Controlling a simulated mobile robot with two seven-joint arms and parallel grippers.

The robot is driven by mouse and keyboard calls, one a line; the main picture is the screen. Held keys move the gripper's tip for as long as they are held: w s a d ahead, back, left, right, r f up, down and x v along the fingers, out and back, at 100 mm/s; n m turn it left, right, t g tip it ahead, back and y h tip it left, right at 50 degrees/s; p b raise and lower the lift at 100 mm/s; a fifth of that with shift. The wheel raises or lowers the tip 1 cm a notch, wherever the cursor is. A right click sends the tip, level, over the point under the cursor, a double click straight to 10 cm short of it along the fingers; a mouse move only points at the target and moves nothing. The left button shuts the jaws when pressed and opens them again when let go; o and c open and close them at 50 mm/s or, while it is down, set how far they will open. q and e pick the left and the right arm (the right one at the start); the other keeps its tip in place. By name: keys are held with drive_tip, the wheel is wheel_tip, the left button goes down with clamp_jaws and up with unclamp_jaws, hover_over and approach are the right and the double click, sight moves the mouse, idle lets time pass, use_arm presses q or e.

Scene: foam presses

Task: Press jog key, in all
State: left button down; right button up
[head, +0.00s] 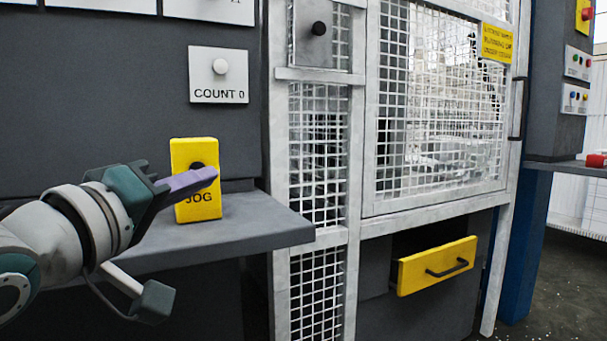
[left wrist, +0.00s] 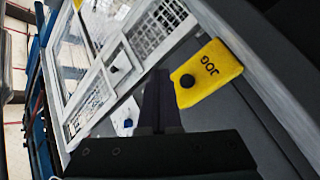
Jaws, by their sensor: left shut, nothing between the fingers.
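The jog key is a black round button on a yellow box marked JOG (head: 197,207), standing upright on a grey shelf (head: 245,225) of the press. In the head view my left gripper (head: 208,176) is shut and empty, its purple fingers in front of the box just below the black button (head: 197,165). In the left wrist view the button (left wrist: 187,81) and the yellow box (left wrist: 215,66) lie just right of the shut fingertips (left wrist: 158,75). I cannot tell whether the fingers touch the box. My right gripper is not in view.
A white plate marked COUNT 0 (head: 219,92) with a pale knob is on the dark panel above. A mesh guard door (head: 440,205) with a white frame stands to the right. A yellow drawer (head: 437,266) with a black handle sticks out below it.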

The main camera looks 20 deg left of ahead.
use_arm(q)
drive_tip(key=shift+w+a, duration=1.5)
drive_tip(key=shift+a, duration=0.3)
drive_tip(key=shift+w+a, duration=0.1)
idle(0.7)
drive_tip(key=shift+w+a, duration=0.15)
drive_tip(key=shift+a, duration=0.05)
